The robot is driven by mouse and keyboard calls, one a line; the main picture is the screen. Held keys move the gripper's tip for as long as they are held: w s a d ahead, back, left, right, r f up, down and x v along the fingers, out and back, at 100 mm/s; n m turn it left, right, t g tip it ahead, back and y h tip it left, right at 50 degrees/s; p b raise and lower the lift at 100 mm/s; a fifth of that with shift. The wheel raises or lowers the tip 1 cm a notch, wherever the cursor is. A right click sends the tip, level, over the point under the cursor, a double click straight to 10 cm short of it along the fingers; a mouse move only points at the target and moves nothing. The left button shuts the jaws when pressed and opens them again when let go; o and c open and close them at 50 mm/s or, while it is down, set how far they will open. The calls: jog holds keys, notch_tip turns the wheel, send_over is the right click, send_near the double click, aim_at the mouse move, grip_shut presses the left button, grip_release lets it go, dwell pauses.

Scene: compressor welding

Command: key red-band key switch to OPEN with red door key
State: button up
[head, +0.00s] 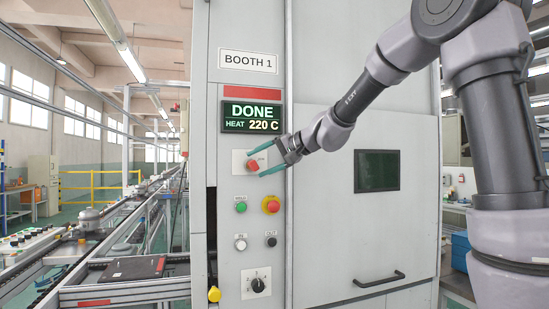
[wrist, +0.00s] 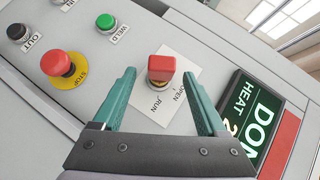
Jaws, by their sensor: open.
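The red door key (head: 253,165) sits in the key switch on the booth front, below the lit display. In the wrist view the red key (wrist: 161,68) stands on a pale switch plate (wrist: 182,60) marked RUN and OPEN. Which mark the key points to I cannot tell for sure. My gripper (head: 257,163) is open, with its green fingers on either side of the key. In the wrist view a gap shows between each finger and the key; my gripper (wrist: 159,72) is not closed on it.
A red band (head: 251,92) lies above the display (head: 252,117), which reads DONE, HEAT 220 C. Below the switch are a green WELD button (head: 240,206), a red stop button (head: 271,204), IN and OUT buttons and a black knob (head: 258,285). A conveyor runs at left.

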jog(key=shift+x, duration=1.05)
grip_shut()
jog(key=c, duration=0.9)
grip_release()
jog(key=shift+c, duration=0.2)
grip_shut()
